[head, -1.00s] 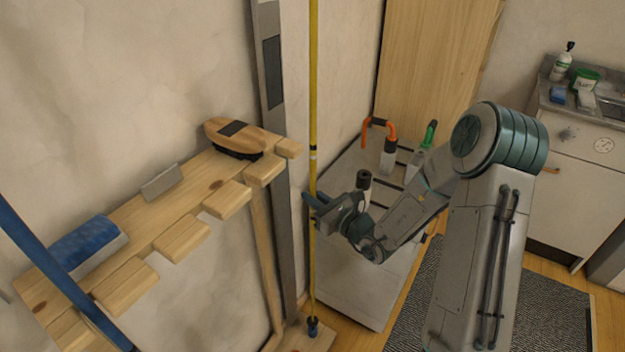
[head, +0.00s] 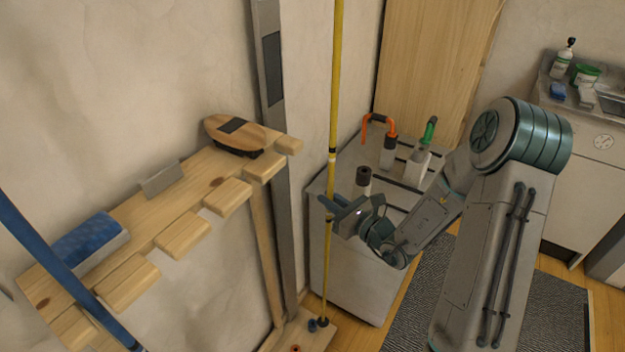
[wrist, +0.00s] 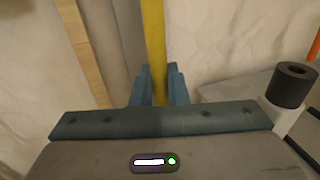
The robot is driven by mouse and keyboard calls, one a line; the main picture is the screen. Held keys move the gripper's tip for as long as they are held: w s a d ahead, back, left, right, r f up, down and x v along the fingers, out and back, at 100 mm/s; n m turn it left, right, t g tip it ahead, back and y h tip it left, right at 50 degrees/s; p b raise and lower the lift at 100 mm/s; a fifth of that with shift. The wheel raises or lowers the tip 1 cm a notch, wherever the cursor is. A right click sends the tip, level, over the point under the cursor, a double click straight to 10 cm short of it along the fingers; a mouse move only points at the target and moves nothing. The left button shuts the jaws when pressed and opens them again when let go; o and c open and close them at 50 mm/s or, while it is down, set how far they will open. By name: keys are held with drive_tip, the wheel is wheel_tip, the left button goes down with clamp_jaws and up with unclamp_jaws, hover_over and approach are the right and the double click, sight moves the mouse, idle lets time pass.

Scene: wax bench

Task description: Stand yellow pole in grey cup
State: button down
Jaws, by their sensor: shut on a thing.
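The yellow pole (head: 335,80) stands nearly upright, leaning slightly, with its top out of the head view. My gripper (head: 328,207) is shut on it below its black-and-white band. In the wrist view the pole (wrist: 153,35) runs up between the two blue fingers (wrist: 158,88). The pole's dark foot (head: 323,322) is low, over the wooden base board (head: 318,340), just right of a small blue cup (head: 312,325). I cannot tell whether the foot touches the board. I cannot make out the grey cup for certain; it may be hidden at the foot.
A wooden rack (head: 150,215) with a brush (head: 235,133) and a blue roll (head: 90,238) is on the left. A blue pole (head: 40,255) leans there. A grey metal upright (head: 275,150) stands behind the yellow pole. A grey cabinet (head: 350,265) with tools is close right.

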drive_tip(key=s+d, duration=0.3)
drive_tip(key=d, duration=0.2)
drive_tip(key=shift+s, duration=0.2)
idle(0.5)
